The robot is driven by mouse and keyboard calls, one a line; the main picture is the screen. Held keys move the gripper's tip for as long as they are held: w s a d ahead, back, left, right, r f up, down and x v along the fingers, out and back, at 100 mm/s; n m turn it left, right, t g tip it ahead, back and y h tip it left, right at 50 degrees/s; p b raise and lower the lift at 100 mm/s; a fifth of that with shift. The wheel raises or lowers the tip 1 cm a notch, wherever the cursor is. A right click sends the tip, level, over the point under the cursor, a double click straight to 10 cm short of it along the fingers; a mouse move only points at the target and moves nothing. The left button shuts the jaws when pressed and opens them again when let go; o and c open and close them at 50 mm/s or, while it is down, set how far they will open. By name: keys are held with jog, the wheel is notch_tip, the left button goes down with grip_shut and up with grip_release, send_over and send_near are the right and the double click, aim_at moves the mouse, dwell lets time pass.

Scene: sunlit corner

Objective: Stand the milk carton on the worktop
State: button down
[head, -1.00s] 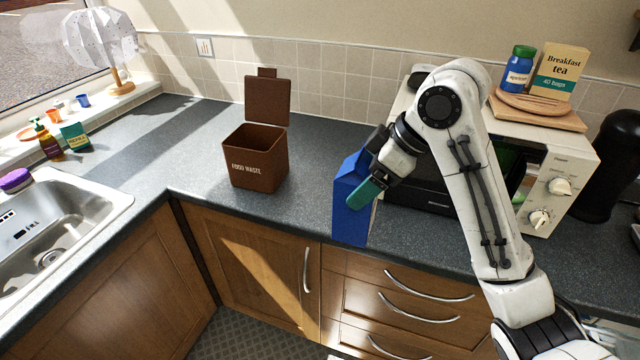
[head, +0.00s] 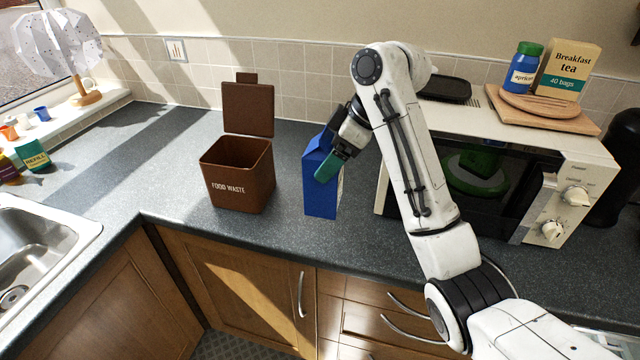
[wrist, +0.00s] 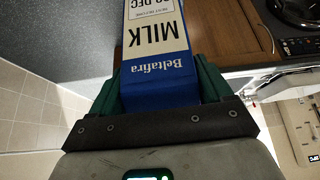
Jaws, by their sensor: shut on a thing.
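The milk carton (head: 320,190) is blue with a pale label panel and is upright in the head view, over the worktop (head: 270,235) between the food waste bin and the microwave. I cannot tell whether its base touches the worktop. My gripper (head: 332,162) is shut on the upper part of the carton. In the wrist view the carton (wrist: 158,75) shows its "MILK" and "Beltafira" print between my green fingers (wrist: 165,92); its far end runs out of the frame.
A brown food waste bin (head: 237,175) with its lid up stands left of the carton. A cream microwave (head: 550,205) stands to the right, with a board, a jar and a tea box on top. The sink (head: 40,245) is at far left.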

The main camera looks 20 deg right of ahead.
jog(key=w+f+p, duration=0.2)
jog(key=w+f, duration=0.4)
jog(key=f, duration=0.3)
jog(key=shift+w+f, duration=0.15)
jog(key=shift+f, duration=0.15)
grip_release()
jog(key=b+v, duration=0.1)
jog(key=v, duration=1.1)
jog(key=shift+a, duration=0.1)
